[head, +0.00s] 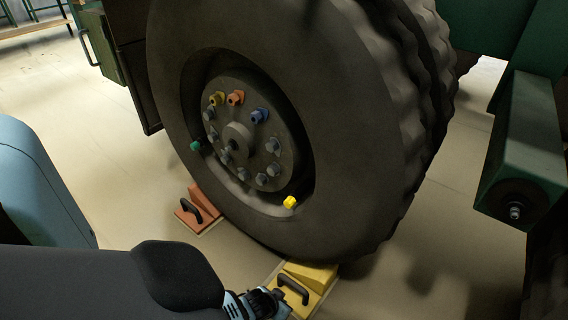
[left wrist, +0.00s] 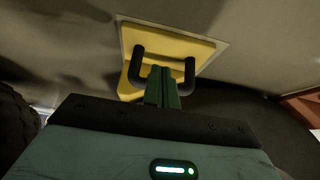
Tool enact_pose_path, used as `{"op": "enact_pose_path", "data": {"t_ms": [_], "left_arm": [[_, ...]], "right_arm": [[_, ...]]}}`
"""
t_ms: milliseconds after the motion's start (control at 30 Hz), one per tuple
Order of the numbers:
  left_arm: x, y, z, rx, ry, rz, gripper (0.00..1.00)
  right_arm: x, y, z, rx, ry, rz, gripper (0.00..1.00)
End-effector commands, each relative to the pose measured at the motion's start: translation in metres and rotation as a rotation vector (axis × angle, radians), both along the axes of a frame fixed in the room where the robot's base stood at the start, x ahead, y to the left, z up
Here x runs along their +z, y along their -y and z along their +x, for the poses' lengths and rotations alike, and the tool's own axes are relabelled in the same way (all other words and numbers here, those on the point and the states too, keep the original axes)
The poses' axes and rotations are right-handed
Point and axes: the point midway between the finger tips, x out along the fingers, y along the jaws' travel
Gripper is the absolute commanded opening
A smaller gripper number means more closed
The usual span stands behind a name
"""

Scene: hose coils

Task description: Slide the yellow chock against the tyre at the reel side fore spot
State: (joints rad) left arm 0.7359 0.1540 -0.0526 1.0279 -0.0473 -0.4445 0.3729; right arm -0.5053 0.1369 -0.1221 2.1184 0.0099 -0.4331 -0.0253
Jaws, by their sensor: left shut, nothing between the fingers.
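The yellow chock (head: 312,273) lies on the floor at the lower middle of the head view, at the foot of the big dark tyre (head: 360,130). Its upper end meets the tyre's lower edge in the picture; I cannot tell whether they touch. A black handle (head: 293,287) stands on it. My left gripper (head: 277,299) is beside this handle. In the left wrist view its green fingers (left wrist: 163,86) are shut together with nothing between them, in front of the handle's bar and between its two ends. The yellow chock (left wrist: 180,46) lies beyond. My right gripper is out of view.
A red-orange chock (head: 197,209) with a black handle lies at the tyre's left side. Coloured nuts sit on the wheel hub (head: 238,138). A green block (head: 525,150) hangs at the right. A pale-edged patch (head: 270,274) borders the yellow chock.

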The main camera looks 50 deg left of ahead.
Motion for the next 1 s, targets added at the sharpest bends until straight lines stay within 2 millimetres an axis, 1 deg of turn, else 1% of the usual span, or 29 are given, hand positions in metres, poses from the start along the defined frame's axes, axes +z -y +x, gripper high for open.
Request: {"op": "enact_pose_path", "data": {"t_ms": [33,100,233,400,567,1000], "left_arm": [[0.013,0.002,-0.004,0.000,0.003,-0.001,0.00],[0.024,0.003,-0.010,0.000,0.004,-0.001,0.00],[0.040,0.005,-0.020,0.000,0.003,-0.001,0.00],[0.052,0.007,-0.029,0.000,0.001,-0.001,0.00],[0.056,0.008,-0.033,0.001,0.000,-0.001,0.00],[0.055,0.008,-0.033,0.000,-0.001,0.000,0.00]], "right_arm": [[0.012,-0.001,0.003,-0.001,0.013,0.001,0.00],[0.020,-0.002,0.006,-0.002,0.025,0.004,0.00],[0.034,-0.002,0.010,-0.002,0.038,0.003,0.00],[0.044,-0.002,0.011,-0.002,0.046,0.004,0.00],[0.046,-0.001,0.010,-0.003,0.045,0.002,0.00],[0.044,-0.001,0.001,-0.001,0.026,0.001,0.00]]}}
